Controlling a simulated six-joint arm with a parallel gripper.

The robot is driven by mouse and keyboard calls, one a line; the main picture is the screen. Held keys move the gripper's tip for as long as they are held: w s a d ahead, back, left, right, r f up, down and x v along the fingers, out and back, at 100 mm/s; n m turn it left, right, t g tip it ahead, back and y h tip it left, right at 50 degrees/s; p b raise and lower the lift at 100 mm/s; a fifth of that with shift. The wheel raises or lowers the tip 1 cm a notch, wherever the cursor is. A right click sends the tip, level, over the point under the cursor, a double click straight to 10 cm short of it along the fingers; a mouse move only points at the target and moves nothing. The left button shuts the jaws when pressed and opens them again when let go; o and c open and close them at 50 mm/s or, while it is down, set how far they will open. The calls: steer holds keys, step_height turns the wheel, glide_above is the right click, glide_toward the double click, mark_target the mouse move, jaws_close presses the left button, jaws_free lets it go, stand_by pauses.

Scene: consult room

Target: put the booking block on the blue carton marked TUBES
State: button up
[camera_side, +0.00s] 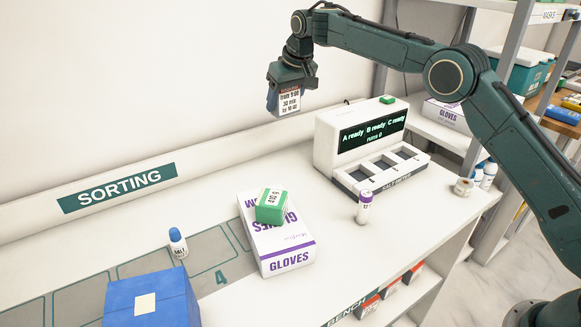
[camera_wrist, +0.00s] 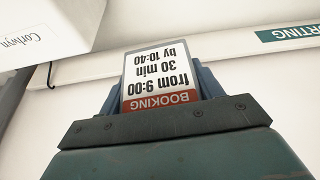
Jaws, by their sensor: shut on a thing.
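The booking block (camera_side: 290,101) is a white card-faced block with a red BOOKING strip and black time text. My gripper (camera_side: 287,90) is shut on it and holds it in the air at the back, left of the grey-white meter. In the wrist view the block (camera_wrist: 160,76) sits between the blue fingers of my gripper (camera_wrist: 158,88), its text upside down. A blue carton (camera_side: 150,302) stands at the front left of the bench in the side view, far below and left of my gripper. A pale square lies on its top; no TUBES mark is readable.
A GLOVES box (camera_side: 284,250) carries a green block (camera_side: 270,205). A blue-capped bottle (camera_side: 178,243) stands near the carton. The meter (camera_side: 345,150) stands at the back, with a purple-capped tube (camera_side: 364,208) before it.

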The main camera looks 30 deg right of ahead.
steer(key=s+a+n, duration=0.3)
steer(key=s+a, duration=0.1)
steer(key=a, duration=0.8)
steer(key=r+n+g+y, duration=0.1)
steer(key=n+g+y, duration=0.25)
steer(key=n, duration=0.65)
glide_above(131, 305)
steer(key=d, duration=0.2)
steer(key=shift+t, duration=0.35)
steer(key=shift+s+a+f, duration=0.1)
steer(key=shift+s+f, duration=0.1)
steer(key=shift+f, duration=1.75)
steer(key=shift+s+a+f, duration=0.1)
steer(key=shift+s+f, duration=0.05)
steer(key=shift+f, duration=1.75)
steer(key=shift+f, duration=0.15)
steer(key=o, duration=1)
steer(key=shift+o, duration=0.2)
